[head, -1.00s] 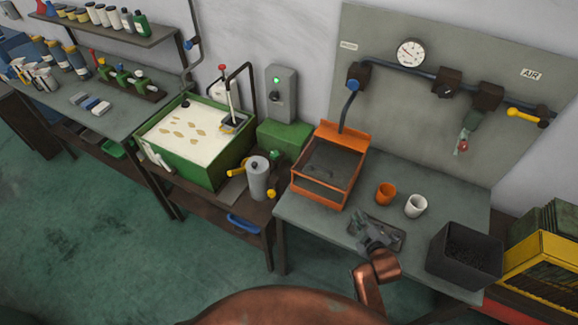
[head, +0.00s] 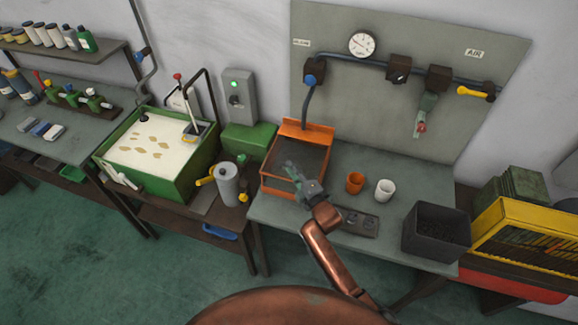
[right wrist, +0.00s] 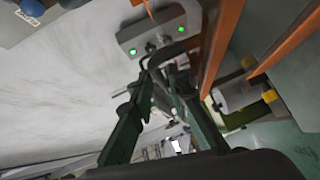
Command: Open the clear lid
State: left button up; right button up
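An orange-framed box (head: 304,130) stands at the back left of the right-hand bench. Its top looks dark grey and see-through; I cannot clearly tell the clear lid from the inside of the box, but no raised lid shows. My right gripper (head: 288,168) is in front of and over the box's front edge, hiding part of it. My left gripper is not in view.
An orange cup (head: 355,182) and a white cup (head: 384,190) stand right of the box. A dark plate (head: 358,222) lies in front and a black bin (head: 437,233) at the right. A green tank (head: 155,155) and grey cylinder (head: 228,185) are to the left.

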jog(key=shift+x, duration=1.15)
jog(key=shift+d, duration=0.1)
jog(key=shift+c, duration=0.6)
grip_shut()
